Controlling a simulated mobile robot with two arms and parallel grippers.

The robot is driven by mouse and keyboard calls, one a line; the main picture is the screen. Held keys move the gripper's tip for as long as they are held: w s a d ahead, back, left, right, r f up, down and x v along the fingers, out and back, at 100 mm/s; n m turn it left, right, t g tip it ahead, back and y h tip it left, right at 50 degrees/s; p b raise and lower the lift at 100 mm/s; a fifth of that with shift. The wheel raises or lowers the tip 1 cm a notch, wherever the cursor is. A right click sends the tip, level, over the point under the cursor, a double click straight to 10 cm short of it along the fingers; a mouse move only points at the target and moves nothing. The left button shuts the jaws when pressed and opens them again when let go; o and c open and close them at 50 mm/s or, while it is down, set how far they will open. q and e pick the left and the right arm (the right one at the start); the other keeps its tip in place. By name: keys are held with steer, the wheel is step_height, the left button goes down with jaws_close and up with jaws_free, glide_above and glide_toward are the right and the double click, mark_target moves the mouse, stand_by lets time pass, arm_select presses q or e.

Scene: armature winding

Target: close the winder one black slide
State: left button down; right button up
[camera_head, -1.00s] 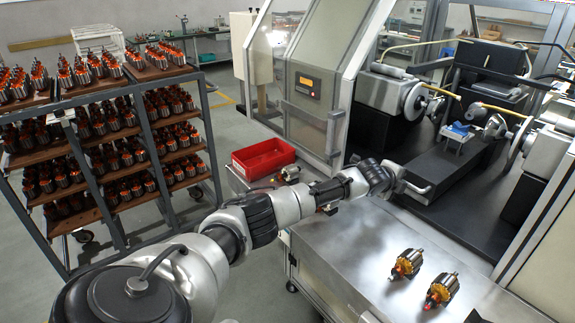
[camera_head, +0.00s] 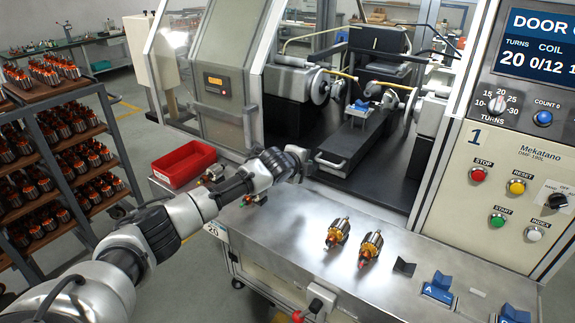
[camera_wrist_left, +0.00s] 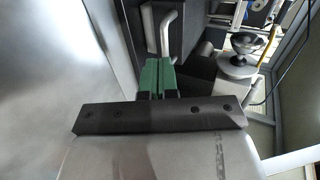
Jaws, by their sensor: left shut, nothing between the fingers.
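The black slide (camera_head: 352,142) of winder one is a long dark block, drawn out toward the front of the machine bay. Its pale metal handle (camera_head: 329,163) is at its front end, and a small blue holder (camera_head: 362,106) sits farther back on it. My left gripper (camera_head: 300,155) is just left of the handle. In the left wrist view its green fingers (camera_wrist_left: 158,76) are shut together with nothing between them. The handle (camera_wrist_left: 167,32) stands just beyond the fingertips there; I cannot tell whether they touch. My right gripper is not in view.
A steel table (camera_head: 290,222) in front holds two copper-wound armatures (camera_head: 338,232), a black block and blue holders. A red bin (camera_head: 184,163) stands at the left. The control panel (camera_head: 515,150) is at the right, and a glazed door (camera_head: 225,80) left of the bay.

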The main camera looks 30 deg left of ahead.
arm_select(q)
steer(key=b+v, duration=0.1)
steer(key=v, duration=0.5)
steer(key=shift+b, duration=0.4)
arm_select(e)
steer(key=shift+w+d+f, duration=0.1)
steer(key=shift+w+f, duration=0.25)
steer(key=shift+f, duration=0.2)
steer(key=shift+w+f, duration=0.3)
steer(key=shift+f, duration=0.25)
arm_select(q)
steer(key=shift+s+r, duration=0.15)
steer(key=shift+s, duration=0.1)
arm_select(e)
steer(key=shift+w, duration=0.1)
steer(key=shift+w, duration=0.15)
